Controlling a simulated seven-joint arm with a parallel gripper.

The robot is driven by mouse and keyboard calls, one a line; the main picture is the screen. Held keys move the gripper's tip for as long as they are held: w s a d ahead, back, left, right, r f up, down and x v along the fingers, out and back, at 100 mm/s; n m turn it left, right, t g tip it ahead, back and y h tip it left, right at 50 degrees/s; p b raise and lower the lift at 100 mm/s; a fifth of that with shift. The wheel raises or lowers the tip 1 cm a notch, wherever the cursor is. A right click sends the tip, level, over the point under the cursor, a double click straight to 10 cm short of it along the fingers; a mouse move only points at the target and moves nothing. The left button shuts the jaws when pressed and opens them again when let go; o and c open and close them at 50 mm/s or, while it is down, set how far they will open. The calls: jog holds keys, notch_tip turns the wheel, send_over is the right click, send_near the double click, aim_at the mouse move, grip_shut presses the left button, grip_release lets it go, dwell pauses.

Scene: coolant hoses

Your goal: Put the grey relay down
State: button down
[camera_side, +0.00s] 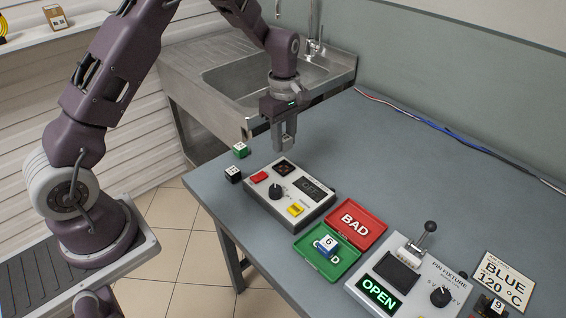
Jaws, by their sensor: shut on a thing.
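My gripper (284,132) points down above the table, just behind the grey test box with the knob. It is shut on the grey relay (287,144), a small block showing at the fingertips. The fingers hide part of the relay. It appears to be held above the table top, but I cannot tell the exact gap from this view.
A green block (240,150) and a black block (233,174) stand left of the test box (289,196). A pin fixture (415,285) reads OPEN.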

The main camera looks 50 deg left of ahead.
aim_at(284, 169)
notch_tip(284, 169, down, 6)
jog(key=shift+f, duration=0.2)
jog(key=shift+f, duration=0.2)
jog(key=c, duration=1.1)
grip_release()
jog(key=shift+o, duration=0.2)
